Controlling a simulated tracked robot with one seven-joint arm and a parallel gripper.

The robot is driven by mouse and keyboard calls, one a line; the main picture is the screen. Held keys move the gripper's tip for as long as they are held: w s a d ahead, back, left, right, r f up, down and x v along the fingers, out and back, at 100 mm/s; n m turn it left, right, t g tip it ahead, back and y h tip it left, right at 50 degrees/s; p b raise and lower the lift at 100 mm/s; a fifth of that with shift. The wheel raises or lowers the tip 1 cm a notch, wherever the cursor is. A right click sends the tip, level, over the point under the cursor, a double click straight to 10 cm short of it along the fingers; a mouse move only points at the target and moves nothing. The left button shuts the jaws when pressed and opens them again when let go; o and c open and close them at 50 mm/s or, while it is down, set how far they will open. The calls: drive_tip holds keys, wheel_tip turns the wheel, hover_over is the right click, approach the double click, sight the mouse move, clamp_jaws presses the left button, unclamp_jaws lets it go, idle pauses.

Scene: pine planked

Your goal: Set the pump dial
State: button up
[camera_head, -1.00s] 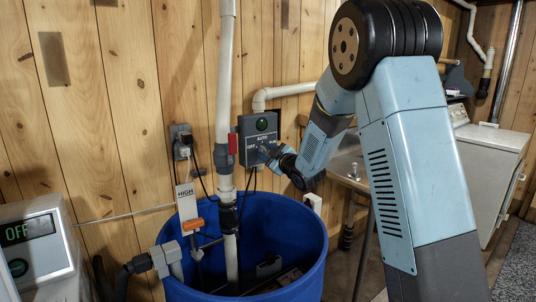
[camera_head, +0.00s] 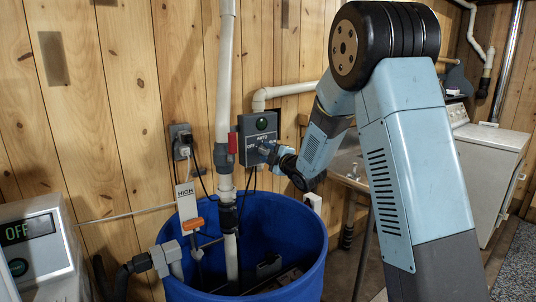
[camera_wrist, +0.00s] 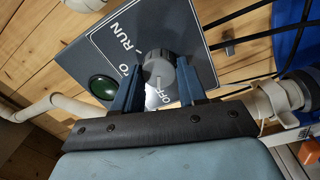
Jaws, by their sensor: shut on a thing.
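The dark grey pump control box (camera_head: 246,126) is on the plank wall, above the blue tub. Its face shows a green lamp (camera_wrist: 103,87) and the labels AUTO and OFF; RUN also reads in the wrist view. The round grey dial (camera_wrist: 157,68) sits between the two blue fingers of my gripper (camera_wrist: 160,74). My gripper (camera_head: 264,150) is shut on the dial, which it hides in the head view. The dial's exact pointer setting is not clear.
The blue tub (camera_head: 310,238) stands below the box. A white vertical pipe (camera_head: 225,70) with a red-handled valve (camera_head: 232,143) is close on the left. A grey unit (camera_head: 55,270) at lower left displays OFF. A sink (camera_head: 346,166) is behind my arm.

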drive_tip(key=shift+s+a+f, duration=0.1)
drive_tip(key=shift+a+f, duration=0.05)
drive_tip(key=shift+f, duration=0.05)
drive_tip(key=o, duration=1.1)
drive_tip(key=shift+r, duration=0.1)
drive_tip(key=shift+c, duration=0.2)
drive_tip(key=v, duration=1.3)
drive_tip(key=shift+s+d, duration=0.25)
drive_tip(key=shift+s, duration=0.05)
drive_tip(key=s+d+r+m+g+h, duration=0.3)
drive_tip(key=s+d+r+m+h, duration=0.3)
drive_tip(key=s+d+m+h, duration=0.45)
drive_tip(key=s+d+m+g, duration=0.2)
drive_tip(key=s+m+g, duration=0.5)
drive_tip(key=s, duration=1.7)
drive_tip(key=m, duration=0.3)
drive_tip(key=shift+f, duration=0.35)
